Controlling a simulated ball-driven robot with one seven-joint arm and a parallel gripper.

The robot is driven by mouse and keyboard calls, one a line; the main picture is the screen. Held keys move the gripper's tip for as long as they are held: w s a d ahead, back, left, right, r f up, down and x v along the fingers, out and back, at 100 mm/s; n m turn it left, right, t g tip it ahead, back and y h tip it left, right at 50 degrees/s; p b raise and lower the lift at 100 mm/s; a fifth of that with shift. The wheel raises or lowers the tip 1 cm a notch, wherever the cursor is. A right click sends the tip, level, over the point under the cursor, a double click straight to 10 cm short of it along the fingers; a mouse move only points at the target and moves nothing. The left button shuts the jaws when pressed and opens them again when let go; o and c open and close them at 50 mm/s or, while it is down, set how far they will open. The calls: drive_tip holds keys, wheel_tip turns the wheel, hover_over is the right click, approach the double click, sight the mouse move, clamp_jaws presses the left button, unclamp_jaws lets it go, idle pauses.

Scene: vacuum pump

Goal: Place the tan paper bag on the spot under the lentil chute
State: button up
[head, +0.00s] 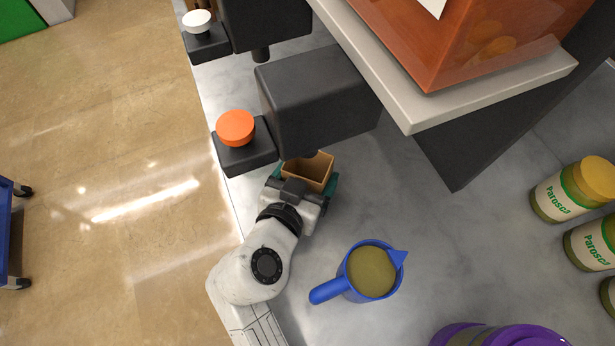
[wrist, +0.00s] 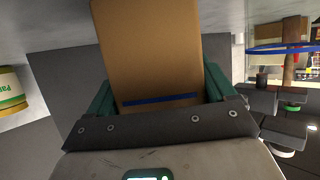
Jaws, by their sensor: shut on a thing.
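The tan paper bag (head: 314,170) is open-topped and stands upright under the dark chute block with the orange button. My gripper (head: 305,185) is shut on the bag, with its teal fingers on either side of it. In the wrist view the bag (wrist: 150,50) fills the middle between the fingers and shows a blue stripe low on its face. The dark lentil chute (head: 315,95) overhangs the bag's far edge in the head view. The spot beneath the bag is hidden, and I cannot tell whether the bag's base touches the counter.
An orange button (head: 235,128) sits on a dark block left of the chute. A blue jug (head: 371,271) with greenish contents stands right of my arm. Labelled jars (head: 565,195) stand at the right. A purple-topped thing (head: 500,336) is at the bottom edge. Grey counter between is clear.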

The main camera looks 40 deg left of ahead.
drive_tip(key=shift+f, duration=0.1)
drive_tip(key=shift+f, duration=0.1)
drive_tip(key=o, duration=0.9)
drive_tip(key=shift+o, duration=0.2)
drive_tip(key=shift+r, duration=0.25)
drive_tip(key=p+v, duration=0.3)
drive_tip(key=v, duration=0.9)
drive_tip(key=shift+f, duration=0.15)
